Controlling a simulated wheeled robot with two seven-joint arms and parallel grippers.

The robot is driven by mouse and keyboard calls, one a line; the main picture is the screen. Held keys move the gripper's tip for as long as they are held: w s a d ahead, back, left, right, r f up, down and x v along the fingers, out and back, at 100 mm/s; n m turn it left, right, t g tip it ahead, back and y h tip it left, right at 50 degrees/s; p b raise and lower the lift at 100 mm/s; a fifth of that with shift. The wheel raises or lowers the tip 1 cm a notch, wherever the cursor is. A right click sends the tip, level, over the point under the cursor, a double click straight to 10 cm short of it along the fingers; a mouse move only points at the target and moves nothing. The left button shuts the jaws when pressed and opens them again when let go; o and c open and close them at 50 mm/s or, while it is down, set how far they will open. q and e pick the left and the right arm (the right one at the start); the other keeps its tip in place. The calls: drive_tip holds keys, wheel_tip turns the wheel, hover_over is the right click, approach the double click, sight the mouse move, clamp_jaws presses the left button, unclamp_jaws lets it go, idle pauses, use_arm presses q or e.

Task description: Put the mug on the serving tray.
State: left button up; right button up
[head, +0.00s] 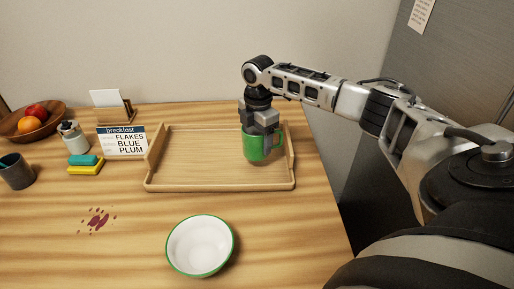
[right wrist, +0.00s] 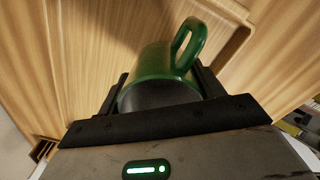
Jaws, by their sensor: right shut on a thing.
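The green mug (head: 256,150) is upright in my right gripper (head: 260,128), over the right part of the wooden serving tray (head: 190,187). The gripper comes from above and is shut on the mug. In the right wrist view the mug (right wrist: 165,65) sits between the two fingers of the gripper (right wrist: 160,92), its handle pointing away. I cannot tell whether the mug's base touches the tray or hangs slightly above it. The rest of the tray is empty. My left gripper is not in view.
A white bowl with a green rim (head: 200,246) stands in front of the tray. A breakfast sign (head: 122,141), yellow and teal blocks (head: 86,165), a jar (head: 73,138), a dark cup (head: 15,171) and a fruit bowl (head: 32,123) are left.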

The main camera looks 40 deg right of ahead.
sight(257, 148)
drive_tip(key=shift+w+d+f, duration=0.15)
drive_tip(key=shift+w+f, duration=0.15)
drive_tip(key=shift+f, duration=1.6)
drive_tip(key=shift+f, duration=0.15)
drive_tip(key=o, duration=1.2)
drive_tip(key=shift+c, duration=0.2)
wheel_tip(257, 148, up, 12)
drive_tip(key=shift+s, duration=0.15)
